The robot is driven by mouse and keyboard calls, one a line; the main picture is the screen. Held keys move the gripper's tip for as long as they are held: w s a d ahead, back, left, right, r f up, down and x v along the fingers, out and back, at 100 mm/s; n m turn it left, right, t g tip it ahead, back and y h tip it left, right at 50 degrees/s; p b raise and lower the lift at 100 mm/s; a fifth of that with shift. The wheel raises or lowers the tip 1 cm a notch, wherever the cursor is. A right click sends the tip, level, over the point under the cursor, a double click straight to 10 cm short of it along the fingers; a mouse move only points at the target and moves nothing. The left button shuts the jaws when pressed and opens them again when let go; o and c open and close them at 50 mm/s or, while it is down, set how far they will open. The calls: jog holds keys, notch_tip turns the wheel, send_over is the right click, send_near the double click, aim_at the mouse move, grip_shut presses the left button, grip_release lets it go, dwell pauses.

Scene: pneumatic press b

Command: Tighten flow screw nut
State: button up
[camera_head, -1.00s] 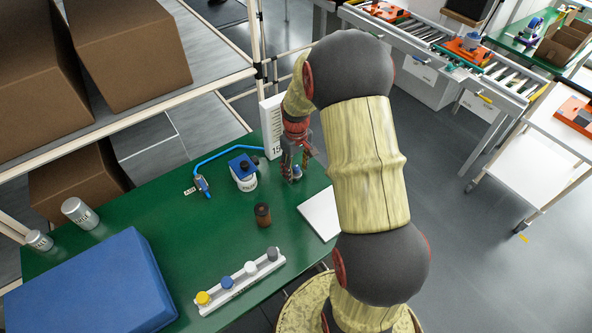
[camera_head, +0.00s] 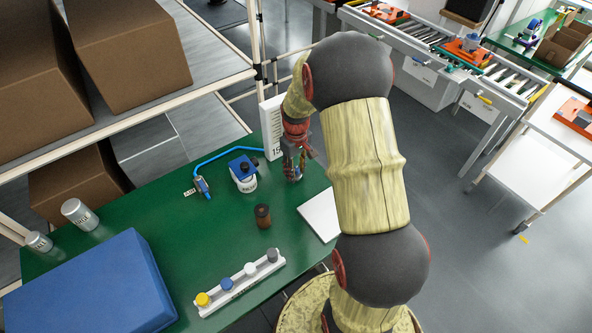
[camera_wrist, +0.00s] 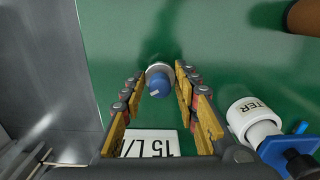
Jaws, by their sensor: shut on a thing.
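The flow screw nut appears to be the blue knob (camera_wrist: 158,84) on a round, pale metal body, near the top middle of the wrist view. My gripper (camera_wrist: 158,78) points down over it, with one yellow-padded finger on each side, shut on the knob. In the head view my gripper (camera_head: 294,176) stands upright at the far right part of the green table (camera_head: 130,215), and its fingers mostly hide the knob. A white sign (camera_head: 272,128) reading "15" stands just behind; its "15 L/" text shows in the wrist view (camera_wrist: 150,143).
A white canister with a blue top (camera_head: 243,172) stands left of my gripper, beside a blue hose (camera_head: 225,150). A brown bottle (camera_head: 263,216), a rack of caps (camera_head: 238,284), a white plate (camera_head: 320,214) and a blue case (camera_head: 90,285) occupy the table.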

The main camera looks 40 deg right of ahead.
jog(key=shift+m, duration=0.3)
jog(key=shift+c, duration=0.4)
jog(key=m+p, duration=0.2)
jog(key=shift+r+m, duration=0.1)
jog(key=shift+m, duration=0.3)
jog(key=m+p, duration=0.2)
jog(key=m, duration=0.3)
jog(key=shift+m, duration=0.3)
jog(key=m+p, duration=0.1)
jog(key=m, duration=0.4)
jog(key=shift+w+d+m+p, duration=0.15)
jog(key=shift+m+p, duration=0.45)
jog(key=shift+m, duration=1.7)
jog(key=o, duration=0.8)
jog(key=shift+c, duration=0.2)
jog(key=o, duration=0.4)
